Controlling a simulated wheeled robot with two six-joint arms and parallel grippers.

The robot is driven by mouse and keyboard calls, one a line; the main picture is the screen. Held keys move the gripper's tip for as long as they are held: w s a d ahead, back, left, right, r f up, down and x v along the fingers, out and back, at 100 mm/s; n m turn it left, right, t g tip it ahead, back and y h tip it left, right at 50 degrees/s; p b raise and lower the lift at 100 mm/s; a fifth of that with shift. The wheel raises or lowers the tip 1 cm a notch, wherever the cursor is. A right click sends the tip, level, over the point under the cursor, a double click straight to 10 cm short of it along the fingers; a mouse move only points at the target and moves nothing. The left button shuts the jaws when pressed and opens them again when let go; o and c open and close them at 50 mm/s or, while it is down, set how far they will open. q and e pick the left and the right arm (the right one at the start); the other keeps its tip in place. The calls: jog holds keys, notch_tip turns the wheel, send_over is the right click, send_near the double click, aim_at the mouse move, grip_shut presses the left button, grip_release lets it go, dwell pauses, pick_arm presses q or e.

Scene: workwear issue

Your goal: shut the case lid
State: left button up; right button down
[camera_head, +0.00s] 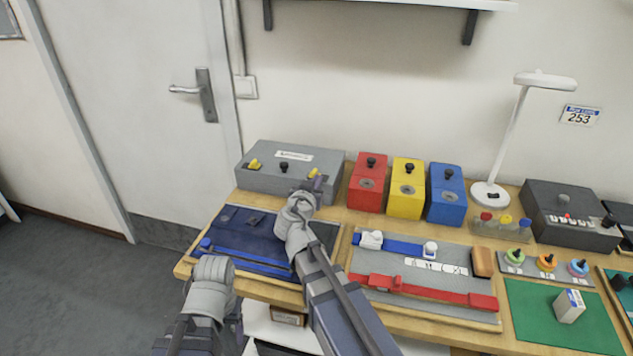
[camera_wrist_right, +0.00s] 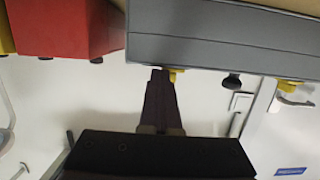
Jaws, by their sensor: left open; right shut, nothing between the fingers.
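The grey case (camera_head: 262,180) stands at the back left of the bench, with a white label on top. Its lid (camera_head: 325,158) looks down flat; I cannot tell whether it is fully closed. The case has yellow latches at left (camera_head: 254,164) and right (camera_head: 314,173), and a black knob (camera_head: 283,167) between them. My right gripper (camera_head: 318,184) is shut and empty at the case's front right, beside the right latch. In the right wrist view its fingertips (camera_wrist_right: 160,74) are close to the yellow latch (camera_wrist_right: 176,76); contact is unclear. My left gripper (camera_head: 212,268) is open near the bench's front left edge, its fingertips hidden.
A dark blue board (camera_head: 225,240) lies before the case, partly under my right arm. Red (camera_head: 367,185), yellow (camera_head: 406,188) and blue (camera_head: 446,197) boxes stand right of the case. A white lamp (camera_head: 490,195) and a grey tray (camera_head: 420,285) are further right.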

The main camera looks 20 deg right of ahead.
jog(key=p+v, duration=0.1)
jog(key=v, duration=0.7)
jog(key=shift+p, duration=0.35)
dwell(0.7)
